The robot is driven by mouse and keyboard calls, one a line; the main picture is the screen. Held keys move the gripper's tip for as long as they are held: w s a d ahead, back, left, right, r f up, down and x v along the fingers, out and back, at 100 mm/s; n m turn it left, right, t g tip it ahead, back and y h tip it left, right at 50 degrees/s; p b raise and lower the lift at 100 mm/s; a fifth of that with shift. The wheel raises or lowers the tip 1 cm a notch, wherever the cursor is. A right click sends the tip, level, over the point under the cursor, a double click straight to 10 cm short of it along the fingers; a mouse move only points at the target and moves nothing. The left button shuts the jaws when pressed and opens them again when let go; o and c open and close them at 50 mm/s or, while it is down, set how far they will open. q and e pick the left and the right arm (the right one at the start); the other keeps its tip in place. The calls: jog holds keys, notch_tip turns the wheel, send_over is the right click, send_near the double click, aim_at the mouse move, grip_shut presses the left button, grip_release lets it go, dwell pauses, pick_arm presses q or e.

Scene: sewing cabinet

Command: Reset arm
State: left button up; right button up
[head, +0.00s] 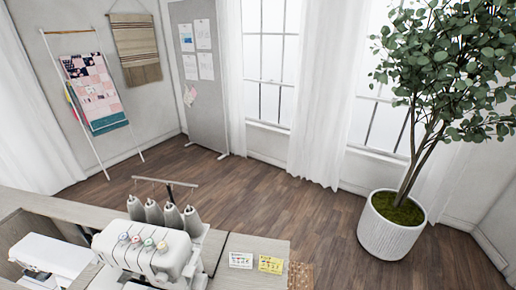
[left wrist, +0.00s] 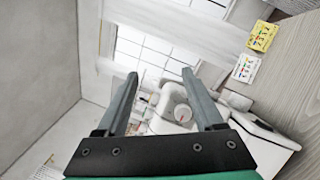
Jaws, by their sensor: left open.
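My left gripper (left wrist: 160,92) shows in the left wrist view, with its two grey fingers wide apart and nothing between them. A white serger sewing machine (left wrist: 176,106) is visible beyond the fingers, apart from them. In the head view the same kind of machine (head: 148,248) stands on the cabinet at the front, with several grey thread cones (head: 163,214) behind it. Neither arm shows in the head view. My right gripper is not in either view.
A second white machine (head: 52,256) sits in the cabinet at the front left. Two small cards, white (head: 241,260) and yellow (head: 270,264), lie on the cabinet top (head: 255,245). A potted tree (head: 392,225) stands at the right. The wooden floor (head: 265,205) beyond is clear.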

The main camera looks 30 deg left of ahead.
pick_arm(q)
jog(key=w+d+r+m+t+h, duration=0.1)
jog(key=w+d+r+m+h, duration=0.55)
jog(key=w+r+m, duration=0.35)
jog(key=w+d+r+m+h, duration=0.1)
jog(key=d+r+m+h, duration=0.3)
jog(key=d+r+m, duration=0.55)
jog(key=w+d+r+m+h, duration=0.1)
jog(key=d+r+m+h, duration=0.35)
jog(key=r, duration=0.95)
notch_tip(320, 180, up, 8)
jog(key=s+m+t, duration=0.2)
jog(key=t, duration=0.1)
jog(key=a+r+n+t+y, duration=0.1)
jog(key=a+r+t+y, duration=0.25)
jog(key=a+y, duration=0.6)
jog(key=d+r+y+p, duration=0.1)
jog(key=d+r+p, duration=0.2)
jog(key=r+p, duration=3)
jog(key=shift+s+r+y+p, duration=0.2)
jog(key=shift+r+y+p, duration=0.15)
jog(key=shift+p, duration=0.1)
jog(key=shift+f+y, duration=0.15)
jog(key=shift+y, duration=0.15)
